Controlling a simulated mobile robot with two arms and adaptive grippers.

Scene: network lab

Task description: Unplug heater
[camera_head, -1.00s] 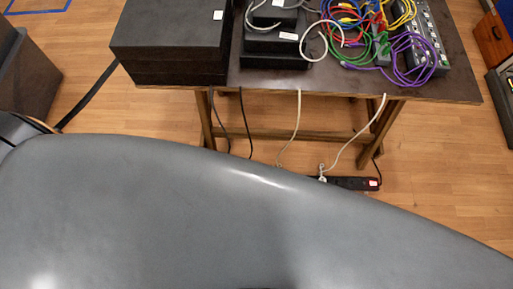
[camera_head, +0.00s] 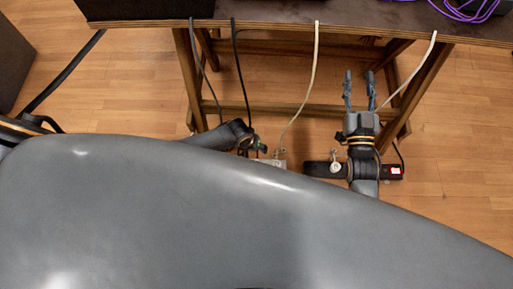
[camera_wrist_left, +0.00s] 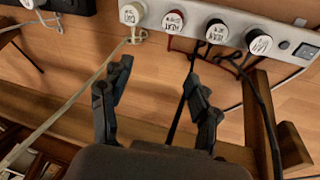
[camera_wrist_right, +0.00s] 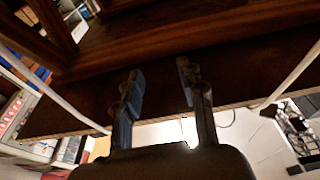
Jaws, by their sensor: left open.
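A white power strip (camera_wrist_left: 230,28) runs across the top of the left wrist view. Several round plugs with printed labels sit in it: a cream plug (camera_wrist_left: 132,14) at the left, a plug with a red cord (camera_wrist_left: 173,22), and dark plugs (camera_wrist_left: 216,31) farther right. The labels are too small to read surely, so I cannot tell which is the heater plug. My left gripper (camera_wrist_left: 160,76) is open and empty, just short of the strip and below the plugs with the cream and red cords. My right gripper (camera_head: 360,78) is open and empty, near the table's front edge; its fingers also show in the right wrist view (camera_wrist_right: 160,76).
The table (camera_head: 290,13) stands ahead, with wooden legs (camera_head: 186,75) and crossbars. Grey, black and white cables (camera_head: 313,70) hang from its edge. A black strip with a lit red switch (camera_head: 396,171) lies under my right arm. A cabinet (camera_head: 18,62) stands at left.

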